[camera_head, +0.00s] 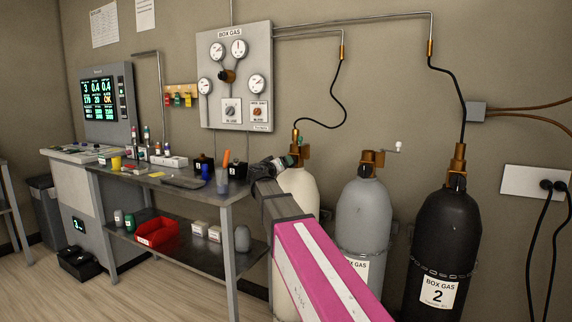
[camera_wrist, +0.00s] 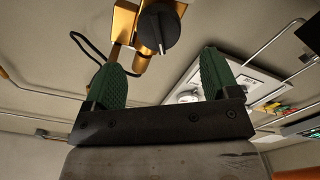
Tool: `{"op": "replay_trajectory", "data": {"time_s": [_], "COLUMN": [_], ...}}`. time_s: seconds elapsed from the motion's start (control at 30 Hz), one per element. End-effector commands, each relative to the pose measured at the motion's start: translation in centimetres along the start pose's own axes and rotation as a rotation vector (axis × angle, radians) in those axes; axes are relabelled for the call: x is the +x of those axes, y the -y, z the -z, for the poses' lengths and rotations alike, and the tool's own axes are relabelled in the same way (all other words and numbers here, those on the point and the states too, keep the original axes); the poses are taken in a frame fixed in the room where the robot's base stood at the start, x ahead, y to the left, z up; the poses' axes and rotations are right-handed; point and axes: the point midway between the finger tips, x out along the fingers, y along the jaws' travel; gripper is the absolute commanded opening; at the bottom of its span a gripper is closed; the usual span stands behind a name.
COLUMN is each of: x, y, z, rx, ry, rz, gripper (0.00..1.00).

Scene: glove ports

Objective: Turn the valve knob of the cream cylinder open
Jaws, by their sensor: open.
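The cream cylinder (camera_head: 301,186) stands against the wall, partly hidden by my pink and white arm. Its brass valve (camera_head: 296,138) has a black hose on top. In the wrist view the valve knob (camera_wrist: 158,30) is black and round with a white pointer line, mounted on brass fittings (camera_wrist: 124,22). My gripper (camera_head: 288,160) is close to the valve at the cylinder's top. In the wrist view its green fingers (camera_wrist: 160,62) are spread wide and empty. The knob appears past the fingertips, roughly centred between them; I see no contact. The knob is hidden in the head view.
A grey cylinder (camera_head: 364,215) and a black cylinder (camera_head: 445,240) labelled 2 stand to the right. A metal bench (camera_head: 205,190) with bottles and tools is to the left. The gauge panel (camera_head: 236,60) hangs on the wall above, and a hose (camera_head: 340,100) loops down to the valve.

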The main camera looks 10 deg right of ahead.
Motion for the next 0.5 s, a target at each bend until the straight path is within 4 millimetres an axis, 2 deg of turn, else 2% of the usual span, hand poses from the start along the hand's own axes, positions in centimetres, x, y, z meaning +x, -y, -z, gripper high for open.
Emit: {"op": "replay_trajectory", "data": {"time_s": [0.03, 0.2, 0.5], "x": [-1.0, -2.7, -3.2], "y": [-0.1, 0.0, 0.0], "z": [-0.1, -0.1, 0.0], "rx": [0.0, 0.0, -0.001], "ry": [0.0, 0.0, 0.0], "rz": [0.0, 0.0, -0.001], "gripper": [0.81, 0.81, 0.81]}}
